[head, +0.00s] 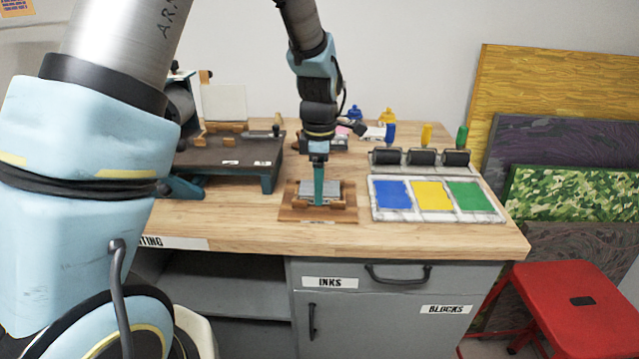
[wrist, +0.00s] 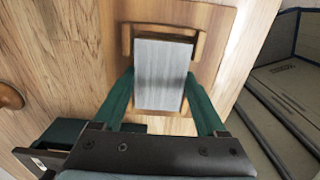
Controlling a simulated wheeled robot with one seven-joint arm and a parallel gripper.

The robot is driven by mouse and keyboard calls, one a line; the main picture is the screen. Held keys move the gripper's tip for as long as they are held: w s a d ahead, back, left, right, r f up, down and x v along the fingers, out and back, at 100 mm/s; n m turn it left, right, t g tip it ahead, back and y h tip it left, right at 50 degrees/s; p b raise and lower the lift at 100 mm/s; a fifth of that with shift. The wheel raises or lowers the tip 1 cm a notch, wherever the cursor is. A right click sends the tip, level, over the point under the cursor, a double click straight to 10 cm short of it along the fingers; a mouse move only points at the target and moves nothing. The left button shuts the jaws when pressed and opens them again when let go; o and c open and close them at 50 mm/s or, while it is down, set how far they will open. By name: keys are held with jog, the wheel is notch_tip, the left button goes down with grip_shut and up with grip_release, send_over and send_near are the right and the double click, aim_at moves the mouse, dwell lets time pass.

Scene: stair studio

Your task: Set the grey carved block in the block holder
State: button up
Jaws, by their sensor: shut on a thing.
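The grey carved block (wrist: 163,75) is between the green fingers of my gripper (wrist: 160,100) in the wrist view, and the gripper is shut on it. The block lies over the wooden block holder (wrist: 199,46), within its raised brown rails. In the head view the grey block (head: 333,188) shows at the holder (head: 290,212), with my gripper (head: 319,196) pointing down in front of it. The block looks level. I cannot tell whether it rests fully on the holder's base.
An ink tray (head: 405,217) with blue, yellow and green pads lies to the right. Rollers (head: 421,157) stand on a rack behind it. A press (head: 225,158) stands to the left. A red stool (head: 580,300) is at the front right. The bench front is clear.

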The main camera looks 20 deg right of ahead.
jog(key=shift+f, duration=0.1)
dwell(0.3)
jog(key=o, duration=1.3)
jog(key=shift+o, duration=0.2)
jog(key=shift+r+p, duration=3.4)
jog(key=shift+r, duration=0.7)
jog(key=shift+a, duration=0.1)
